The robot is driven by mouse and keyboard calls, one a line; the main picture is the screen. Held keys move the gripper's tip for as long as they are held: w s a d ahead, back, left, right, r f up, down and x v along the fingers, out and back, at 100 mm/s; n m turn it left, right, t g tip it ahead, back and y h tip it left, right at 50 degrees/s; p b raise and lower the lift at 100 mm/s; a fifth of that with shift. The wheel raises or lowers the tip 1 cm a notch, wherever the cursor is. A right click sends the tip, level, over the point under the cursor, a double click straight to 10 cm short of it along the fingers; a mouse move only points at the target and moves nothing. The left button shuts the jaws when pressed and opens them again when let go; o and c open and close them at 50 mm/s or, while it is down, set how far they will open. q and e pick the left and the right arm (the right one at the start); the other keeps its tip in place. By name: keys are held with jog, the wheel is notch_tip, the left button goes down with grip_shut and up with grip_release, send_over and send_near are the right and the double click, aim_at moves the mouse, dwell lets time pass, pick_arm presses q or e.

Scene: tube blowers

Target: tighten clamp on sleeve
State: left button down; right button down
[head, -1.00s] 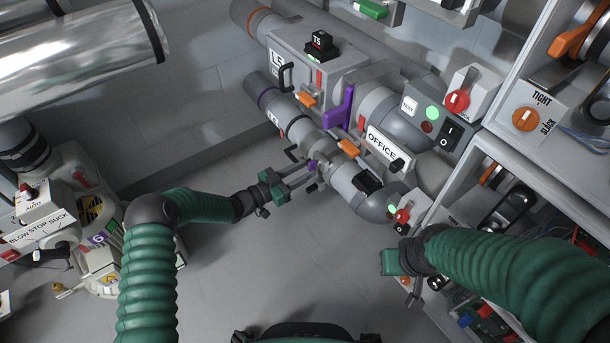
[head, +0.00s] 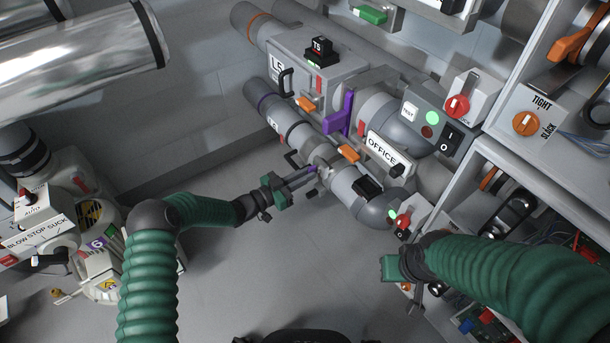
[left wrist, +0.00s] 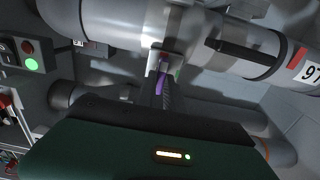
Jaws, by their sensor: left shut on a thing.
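The grey tube (head: 292,129) slants down to the right, with a metallic sleeve (head: 323,157) around it. The sleeve also shows at the top of the left wrist view (left wrist: 178,24). A small purple clamp handle (head: 312,169) sits at the sleeve's near side. My left gripper (head: 310,171) reaches it from the left and is shut on it. In the left wrist view the purple handle (left wrist: 159,86) shows between the fingers, under the sleeve. The fingers partly hide the clamp. My right gripper (head: 402,275) is at lower right, away from the sleeve; its jaws are unclear.
A larger tube with a purple lever (head: 339,114) and an OFFICE plate (head: 382,150) lies just behind. A switch box (head: 432,123) and an open cabinet (head: 520,160) stand right. A labelled blower machine (head: 40,235) is at left. The floor (head: 270,270) below is clear.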

pick_arm(q)
jog(key=shift+m, duration=0.3)
jog(key=shift+s+d+f+m+p, duration=0.1)
jog(key=shift+f+m+p, duration=0.1)
jog(key=shift+m, duration=2.65)
jog(key=shift+s+f+m+p, duration=0.1)
jog(key=shift+m+p, duration=0.15)
jog(key=shift+m, duration=2.65)
jog(key=shift+s+d+f+m+p, duration=0.1)
jog(key=shift+f+m+p, duration=0.1)
jog(key=shift+m, duration=2.65)
jog(key=c, duration=1.5)
grip_release()
jog(key=shift+o, duration=0.2)
jog(key=shift+r, duration=0.15)
jog(key=shift+a, duration=0.1)
